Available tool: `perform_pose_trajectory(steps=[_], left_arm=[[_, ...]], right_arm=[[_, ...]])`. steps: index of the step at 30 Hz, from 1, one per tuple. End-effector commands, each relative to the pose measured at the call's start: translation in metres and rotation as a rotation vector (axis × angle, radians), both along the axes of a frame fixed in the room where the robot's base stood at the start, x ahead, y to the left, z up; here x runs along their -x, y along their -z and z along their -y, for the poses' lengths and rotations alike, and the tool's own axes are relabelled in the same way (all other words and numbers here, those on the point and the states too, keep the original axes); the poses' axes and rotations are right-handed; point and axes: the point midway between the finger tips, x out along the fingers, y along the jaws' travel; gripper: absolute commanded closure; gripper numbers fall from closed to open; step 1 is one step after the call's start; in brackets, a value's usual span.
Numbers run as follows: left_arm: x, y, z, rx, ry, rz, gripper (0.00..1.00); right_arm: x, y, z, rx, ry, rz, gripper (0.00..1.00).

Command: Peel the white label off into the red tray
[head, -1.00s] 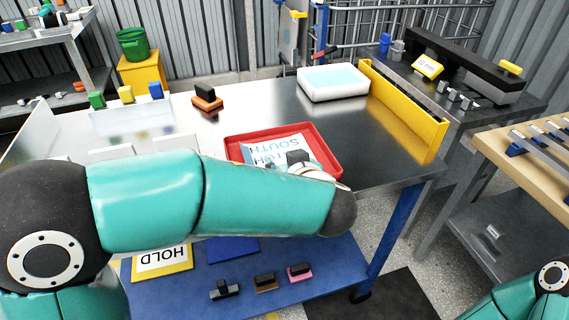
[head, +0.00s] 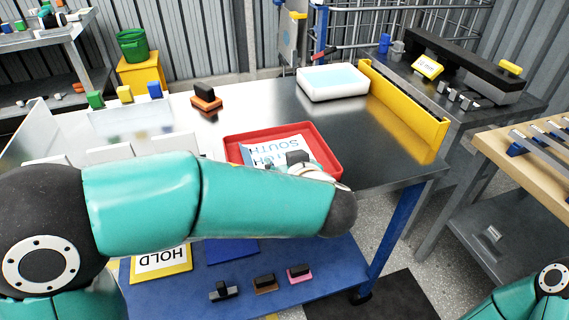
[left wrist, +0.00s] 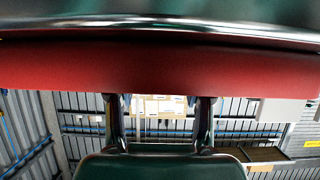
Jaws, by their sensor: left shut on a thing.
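The white label (head: 262,152) has blue lettering, with SOUTH readable. It shows over the red tray (head: 322,138) on the metal table. My left arm reaches across from the left, and its wrist end is at the label's right side, over the tray's front. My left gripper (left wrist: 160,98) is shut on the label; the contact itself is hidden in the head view. In the left wrist view its two dark fingers stand against a broad red band. I cannot tell whether the label lies flat or hangs. My right gripper is out of view.
A white box (head: 333,84) with a light blue top stands behind the tray. A yellow guard (head: 405,105) edges the table's right. An orange-and-black block (head: 207,98) stands back left. A HOLD sign (head: 162,262) lies on the blue lower shelf. The metal right of the tray is clear.

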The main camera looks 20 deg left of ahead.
Motion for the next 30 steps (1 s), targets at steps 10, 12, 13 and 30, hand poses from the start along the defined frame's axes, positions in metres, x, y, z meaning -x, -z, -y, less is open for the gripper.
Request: perform_pose_trajectory(steps=[10,12,13,30], left_arm=[[0.0000,0.0027,-0.0006,0.001,-0.001,0.002,0.85],[0.0002,0.0032,-0.0011,0.001,-0.002,0.002,0.85],[0.0002,0.0034,-0.0012,0.001,-0.002,0.002,0.85],[0.0003,0.0041,-0.0010,0.001,-0.001,-0.001,0.19]], right_arm=[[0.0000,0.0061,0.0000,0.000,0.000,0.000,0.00],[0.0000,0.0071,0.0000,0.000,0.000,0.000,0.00],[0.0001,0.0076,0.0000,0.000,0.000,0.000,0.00],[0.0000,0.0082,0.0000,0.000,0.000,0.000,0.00]])
